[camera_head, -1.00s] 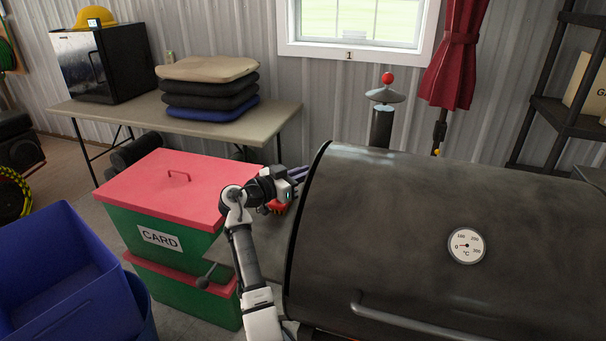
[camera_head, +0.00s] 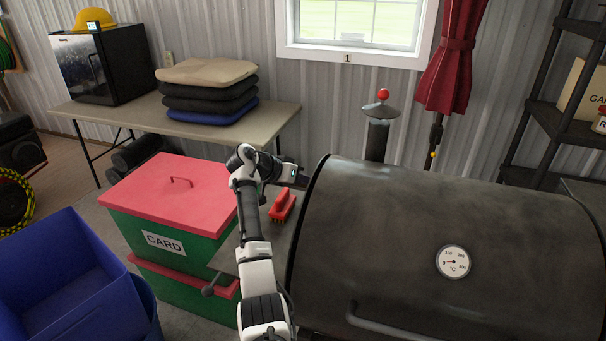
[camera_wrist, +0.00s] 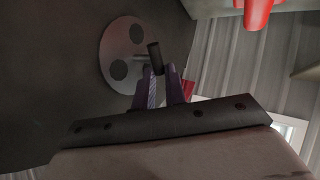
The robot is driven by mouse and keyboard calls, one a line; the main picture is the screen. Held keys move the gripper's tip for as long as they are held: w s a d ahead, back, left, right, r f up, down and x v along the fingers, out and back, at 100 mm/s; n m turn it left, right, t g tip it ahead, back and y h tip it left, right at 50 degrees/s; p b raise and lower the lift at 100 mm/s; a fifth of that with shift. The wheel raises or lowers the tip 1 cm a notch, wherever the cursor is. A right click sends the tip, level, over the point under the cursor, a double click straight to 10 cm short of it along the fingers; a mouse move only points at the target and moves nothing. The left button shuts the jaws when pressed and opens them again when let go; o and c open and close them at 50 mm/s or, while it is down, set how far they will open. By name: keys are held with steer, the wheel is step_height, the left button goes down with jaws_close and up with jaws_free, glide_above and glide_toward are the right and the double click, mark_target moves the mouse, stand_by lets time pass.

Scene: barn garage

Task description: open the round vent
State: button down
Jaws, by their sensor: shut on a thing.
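The round vent (camera_wrist: 116,50) is a grey disc with dark round holes on the dark end wall of the grill, seen in the wrist view. A short dark cylindrical handle (camera_wrist: 153,50) stands out at its right side. My gripper (camera_wrist: 160,72) has its two purple fingers closed on this handle. In the head view my gripper (camera_head: 301,179) is at the left end of the grill hood (camera_head: 400,210), its tips partly hidden. The vent is hidden there.
Green bins with a red lid (camera_head: 165,190) stand to the left, with a blue bin (camera_head: 60,270) in front. A chimney (camera_head: 377,140) rises behind the hood.

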steer(key=shift+w+d+n+g+y+p, duration=0.1)
steer(key=shift+w+n+g+y+p, duration=0.15)
steer(key=shift+g+p, duration=0.35)
steer(key=shift+w+d+n+g+y+p, duration=0.1)
steer(key=shift+n+g+y+p, duration=0.2)
steer(key=shift+g+p, duration=0.3)
steer(key=shift+g, duration=0.3)
steer(key=c, duration=1.5)
jaws_free()
steer(key=shift+o, duration=0.2)
steer(key=shift+a, duration=0.1)
steer(key=b+v, duration=0.4)
steer(key=v, duration=0.9)
steer(key=shift+r, duration=0.35)
steer(key=shift+a, duration=0.2)
